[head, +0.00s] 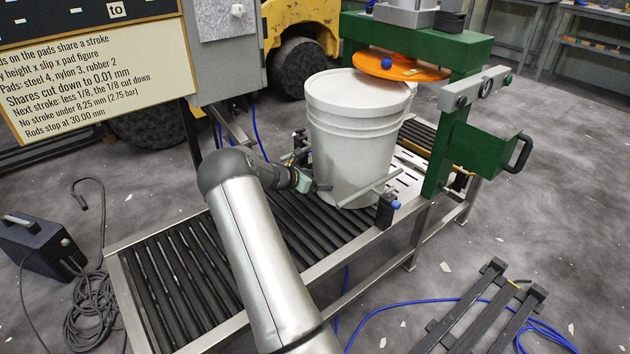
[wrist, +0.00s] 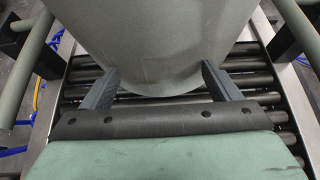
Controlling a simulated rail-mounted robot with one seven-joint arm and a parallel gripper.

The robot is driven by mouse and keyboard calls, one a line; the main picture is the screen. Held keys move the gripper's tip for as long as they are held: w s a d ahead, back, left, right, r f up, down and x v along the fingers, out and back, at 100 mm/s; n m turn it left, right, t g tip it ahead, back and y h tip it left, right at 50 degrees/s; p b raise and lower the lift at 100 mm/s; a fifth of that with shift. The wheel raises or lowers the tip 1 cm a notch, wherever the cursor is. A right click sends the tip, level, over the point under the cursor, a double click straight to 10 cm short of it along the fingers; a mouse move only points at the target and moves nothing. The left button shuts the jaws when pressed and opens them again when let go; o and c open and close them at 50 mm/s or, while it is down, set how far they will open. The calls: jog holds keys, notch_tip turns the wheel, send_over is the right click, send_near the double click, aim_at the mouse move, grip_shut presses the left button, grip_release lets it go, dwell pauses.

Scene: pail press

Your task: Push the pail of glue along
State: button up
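The pail of glue (head: 350,145) is a pale grey lidded bucket, upright on the black roller conveyor (head: 185,270), partly beside the green press frame (head: 455,150). My gripper (head: 318,187) is low at the pail's near left side in the head view. In the wrist view my gripper (wrist: 160,72) has its two dark fingers spread wide, pointing at the pail's lower wall (wrist: 150,35). The wall bulges in between the fingertips; whether they touch it I cannot tell. The glue is hidden.
An orange round plate (head: 400,66) hangs under the press head, just behind the pail's lid. A thin rail (head: 370,187) on a black post stands at the pail's near side. The near left rollers are clear. A black rack (head: 480,315) and blue hose lie on the floor.

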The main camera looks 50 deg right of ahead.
jog(key=shift+s+d+p, duration=0.1)
jog(key=shift+s+d, duration=0.15)
jog(key=shift+d, duration=1)
jog(key=shift+s+d+p, duration=0.1)
jog(key=shift+s+d, duration=0.1)
jog(key=shift+d, duration=1.1)
jog(key=shift+s+d+p, duration=0.1)
jog(key=shift+s+d, duration=0.15)
jog(key=shift+d, duration=1)
jog(key=shift+s+d, duration=0.2)
jog(key=shift+d, duration=1.05)
jog(key=shift+s+d, duration=0.15)
jog(key=shift+d, duration=1.05)
jog(key=shift+s+d, duration=0.2)
jog(key=shift+d, duration=1.45)
jog(key=shift+s+d+b, duration=0.2)
jog(key=shift+d, duration=1)
jog(key=shift+s+d+b, duration=0.15)
jog(key=shift+d+b, duration=0.05)
jog(key=shift+d, duration=0.95)
